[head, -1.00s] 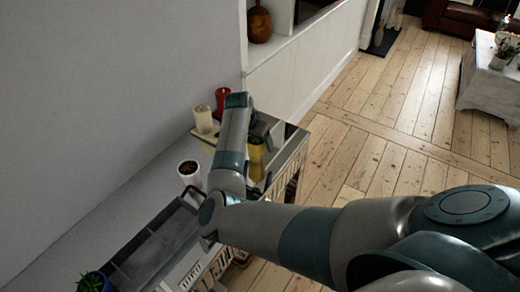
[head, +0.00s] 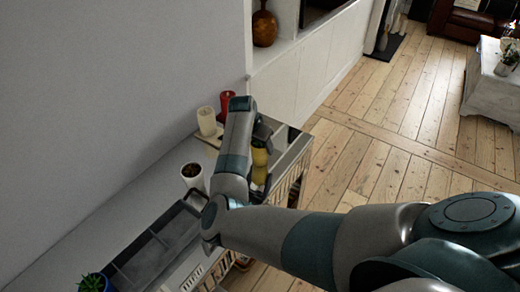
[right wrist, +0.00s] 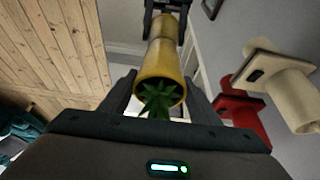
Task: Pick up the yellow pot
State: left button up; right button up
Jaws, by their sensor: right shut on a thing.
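The yellow pot (head: 260,156) is at the far end of the sideboard, partly hidden by my right arm in the head view. In the right wrist view the yellow pot (right wrist: 160,72) is between the fingers, its opening and a green plant (right wrist: 159,97) facing the camera. My right gripper (head: 262,143) is shut on the pot; its dark fingers also show in the right wrist view (right wrist: 160,95). A second yellow shape beyond the pot looks like its reflection in a shiny top. Whether the pot's base touches the surface is unclear. My left gripper is not in view.
A white pot (head: 192,177) and a grey compartment tray (head: 158,250) are closer. A blue pot with a cactus (head: 92,284) is at the lower left. Floorboards right are clear.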

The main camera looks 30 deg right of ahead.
jog(key=shift+r, duration=0.15)
jog(key=shift+r+b, duration=0.4)
jog(key=shift+r, duration=0.15)
notch_tip(320, 180, up, 2)
jog(key=shift+w+r+b, duration=0.1)
jog(key=shift+r+b, duration=0.05)
jog(key=shift+b, duration=0.45)
jog(key=s+d+r+b, duration=0.3)
jog(key=s+d+r, duration=0.3)
jog(key=s, duration=0.4)
jog(key=shift+s+r, duration=0.15)
jog(key=shift+r, duration=0.55)
